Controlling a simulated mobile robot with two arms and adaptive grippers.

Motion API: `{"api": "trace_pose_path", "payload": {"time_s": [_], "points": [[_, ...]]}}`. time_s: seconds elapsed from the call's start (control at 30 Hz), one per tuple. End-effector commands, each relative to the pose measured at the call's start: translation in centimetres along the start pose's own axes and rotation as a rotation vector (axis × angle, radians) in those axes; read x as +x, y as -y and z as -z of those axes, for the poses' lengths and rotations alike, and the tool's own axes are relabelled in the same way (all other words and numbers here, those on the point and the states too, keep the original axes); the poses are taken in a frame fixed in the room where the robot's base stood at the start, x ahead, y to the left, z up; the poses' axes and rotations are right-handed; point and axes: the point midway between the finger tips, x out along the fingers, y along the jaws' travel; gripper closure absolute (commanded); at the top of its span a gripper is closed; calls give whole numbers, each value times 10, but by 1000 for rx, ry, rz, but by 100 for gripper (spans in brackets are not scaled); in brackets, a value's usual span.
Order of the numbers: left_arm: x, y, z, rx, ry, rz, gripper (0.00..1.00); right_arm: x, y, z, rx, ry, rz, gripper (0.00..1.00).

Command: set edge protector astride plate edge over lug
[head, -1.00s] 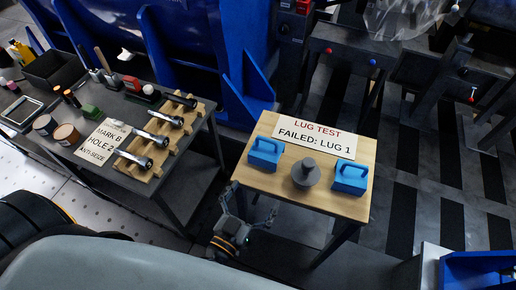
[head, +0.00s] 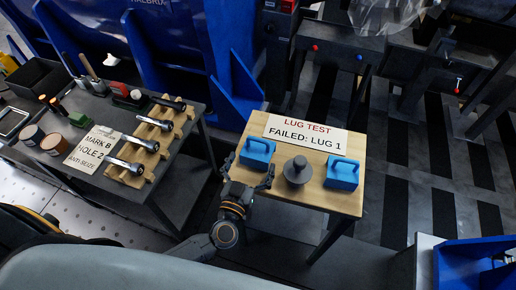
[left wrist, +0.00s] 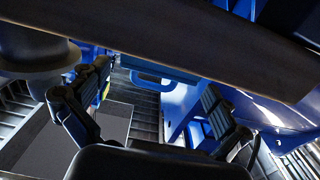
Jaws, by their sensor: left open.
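Two blue blocks with handles, which look like the edge protectors, sit on a small wooden-topped table (head: 318,199): one at the left (head: 257,153), one at the right (head: 342,172). A dark grey stepped round part (head: 297,172) stands between them. My left gripper (head: 247,178) is open and empty at the table's front left corner, just in front of the left block. In the left wrist view its fingers (left wrist: 150,105) are spread with nothing held between them. I cannot make out the plate edge or lug. My right gripper is not in view.
A sign (head: 305,134) reading "LUG TEST FAILED: LUG 1" lies at the table's back. A dark bench (head: 185,180) at left holds several bolts on a wooden rack (head: 136,179). A blue bin (head: 470,262) is at lower right. Blue machinery (head: 170,50) stands behind.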

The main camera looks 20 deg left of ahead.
Motion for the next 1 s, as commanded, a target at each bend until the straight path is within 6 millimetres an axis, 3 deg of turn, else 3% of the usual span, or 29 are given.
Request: {"api": "trace_pose_path", "payload": {"time_s": [0.17,0.43,0.6,0.7,1.0], "points": [[21,-1,0,0,0,-1,0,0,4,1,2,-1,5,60],[23,-1,0,0,1,-1,0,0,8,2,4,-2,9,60],[23,-1,0,0,1,-1,35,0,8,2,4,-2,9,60],[23,0,0,0,1,-1,50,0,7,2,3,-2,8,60],[23,0,2,-1,0,0,50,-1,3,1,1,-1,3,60]]}}
